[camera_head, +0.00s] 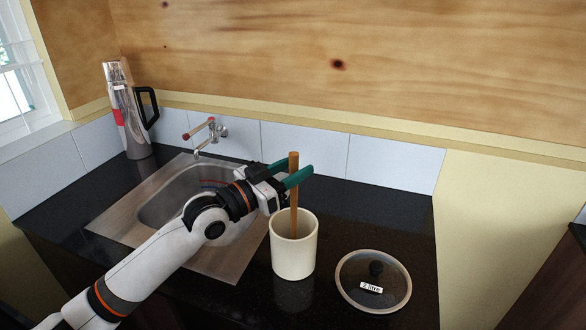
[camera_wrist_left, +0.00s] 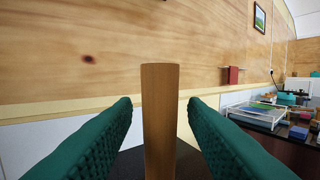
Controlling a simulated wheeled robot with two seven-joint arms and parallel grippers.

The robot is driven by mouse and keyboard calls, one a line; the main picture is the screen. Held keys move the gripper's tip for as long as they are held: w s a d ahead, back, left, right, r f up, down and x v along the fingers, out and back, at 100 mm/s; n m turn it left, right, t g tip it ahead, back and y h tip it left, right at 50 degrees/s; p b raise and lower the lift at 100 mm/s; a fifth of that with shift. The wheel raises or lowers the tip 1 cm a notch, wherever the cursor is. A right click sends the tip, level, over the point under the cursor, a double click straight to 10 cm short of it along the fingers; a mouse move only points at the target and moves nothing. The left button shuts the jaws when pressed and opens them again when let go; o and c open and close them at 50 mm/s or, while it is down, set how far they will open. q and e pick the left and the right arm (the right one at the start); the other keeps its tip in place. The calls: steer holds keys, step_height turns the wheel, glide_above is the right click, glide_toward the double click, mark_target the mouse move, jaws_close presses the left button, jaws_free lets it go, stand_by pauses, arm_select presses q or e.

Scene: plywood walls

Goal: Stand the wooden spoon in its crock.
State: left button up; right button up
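The wooden spoon (camera_head: 294,195) stands nearly upright in the cream crock (camera_head: 293,256), handle up. Its lower end is hidden inside the crock. My left gripper (camera_head: 299,168) is above the crock, with its green fingers on either side of the upper handle. In the left wrist view the spoon handle (camera_wrist_left: 160,120) rises between the two fingers, with a gap on each side, so the gripper is open and not touching it. My right gripper is not in view.
A glass lid (camera_head: 350,287) with a dark knob and a "2 litre" label lies on the black counter right of the crock. The sink (camera_head: 160,212) and tap (camera_head: 217,131) are behind my left arm. A steel flask (camera_head: 137,135) stands at the back left.

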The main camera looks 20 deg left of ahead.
arm_select(q)
steer(key=shift+s+a+f, duration=0.15)
steer(key=shift+s+a, duration=0.05)
steer(key=b+v, duration=0.4)
steer(key=v, duration=0.7)
steer(key=shift+s, duration=0.25)
steer(key=shift+a, duration=0.1)
stand_by(0.6)
